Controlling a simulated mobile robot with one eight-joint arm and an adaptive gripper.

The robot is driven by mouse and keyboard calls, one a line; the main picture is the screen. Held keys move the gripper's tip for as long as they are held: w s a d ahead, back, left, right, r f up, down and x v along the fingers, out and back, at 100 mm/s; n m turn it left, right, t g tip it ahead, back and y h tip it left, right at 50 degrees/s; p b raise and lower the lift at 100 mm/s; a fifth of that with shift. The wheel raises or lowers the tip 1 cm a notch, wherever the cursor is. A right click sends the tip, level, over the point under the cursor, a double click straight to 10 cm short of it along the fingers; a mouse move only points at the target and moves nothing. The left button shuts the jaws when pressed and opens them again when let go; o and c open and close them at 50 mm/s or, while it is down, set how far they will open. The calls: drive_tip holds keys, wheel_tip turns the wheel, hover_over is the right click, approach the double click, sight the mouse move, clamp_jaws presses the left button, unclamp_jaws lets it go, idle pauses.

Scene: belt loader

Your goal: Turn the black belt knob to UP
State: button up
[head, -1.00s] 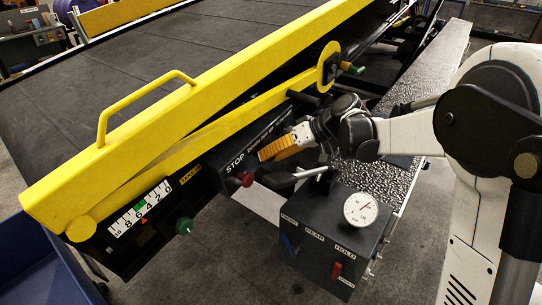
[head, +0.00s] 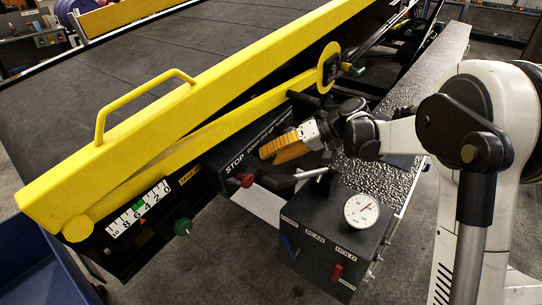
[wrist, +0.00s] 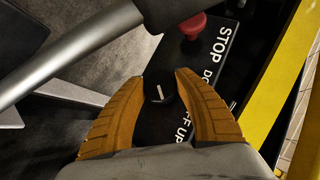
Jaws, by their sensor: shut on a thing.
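The black belt knob (wrist: 162,97) is in the wrist view, a small round knob with a white pointer line running nearly up and down the picture. My gripper (wrist: 160,77) has its two orange fingers on either side of it, shut on it. The panel lettering reads STOP (wrist: 220,42), then a partly covered D..., OFF and UP (wrist: 184,134); my right finger hides part of it. I cannot tell exactly which word the pointer faces. In the head view my gripper (head: 263,153) is at the black panel (head: 226,158), and its fingers hide the knob.
A red stop button (head: 245,180) sits left of my gripper and shows at the top of the wrist view (wrist: 192,26). A grey lever (head: 312,173) and a black box with a gauge (head: 361,211) stand close below. The yellow rail (head: 230,85) runs above.

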drive_tip(key=o, duration=1.1)
drive_tip(key=shift+f, duration=0.1)
drive_tip(key=shift+o, duration=0.2)
drive_tip(key=w+v, duration=0.1)
drive_tip(key=v, duration=1.1)
drive_tip(key=shift+s, duration=0.45)
